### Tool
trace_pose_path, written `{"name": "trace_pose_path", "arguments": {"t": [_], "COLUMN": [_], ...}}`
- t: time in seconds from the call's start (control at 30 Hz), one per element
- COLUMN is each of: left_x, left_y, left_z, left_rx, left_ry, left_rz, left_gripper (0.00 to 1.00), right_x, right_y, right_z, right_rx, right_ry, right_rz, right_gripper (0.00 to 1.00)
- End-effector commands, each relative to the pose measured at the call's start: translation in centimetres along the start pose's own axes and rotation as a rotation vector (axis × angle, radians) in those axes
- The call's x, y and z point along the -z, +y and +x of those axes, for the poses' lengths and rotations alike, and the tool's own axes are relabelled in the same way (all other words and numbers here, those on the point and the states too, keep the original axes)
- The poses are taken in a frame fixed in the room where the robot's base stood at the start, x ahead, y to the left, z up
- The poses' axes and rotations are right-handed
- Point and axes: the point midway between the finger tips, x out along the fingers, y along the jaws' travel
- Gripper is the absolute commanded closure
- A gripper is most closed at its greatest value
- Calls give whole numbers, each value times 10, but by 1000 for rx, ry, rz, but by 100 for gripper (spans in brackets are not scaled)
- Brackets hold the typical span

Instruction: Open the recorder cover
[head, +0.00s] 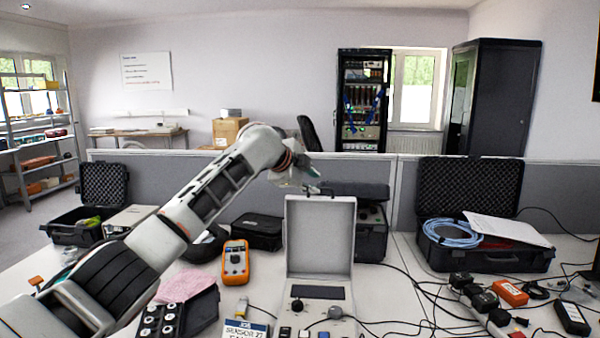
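The recorder (318,306) is a pale box on the white table, a little right of the middle of the head view. Its cover (319,238) stands upright at the back of the box, with its plain inner side facing me. A dark display strip and knobs show on the panel below it. My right gripper is out of view.
An orange multimeter (235,262) and a black pouch (257,231) lie left of the recorder. A black case (480,258) with a blue cable coil stands at right. Cables and small black adapters crowd the right front. A grey partition (240,183) runs behind the table.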

Motion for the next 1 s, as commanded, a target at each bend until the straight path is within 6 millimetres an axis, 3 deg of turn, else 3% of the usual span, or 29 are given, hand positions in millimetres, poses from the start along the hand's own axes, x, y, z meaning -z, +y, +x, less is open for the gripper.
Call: {"name": "trace_pose_path", "arguments": {"t": [0.5,1.0], "left_x": [0,1], "left_y": [-2,-2], "left_z": [-68,-75], "left_rx": [4,3], "left_ry": [1,2], "left_rz": [0,-1], "left_gripper": [77,77], "right_x": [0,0], "right_y": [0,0], "right_z": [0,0], "right_rx": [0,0], "right_ry": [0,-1], "right_rz": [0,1], "right_gripper": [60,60]}}
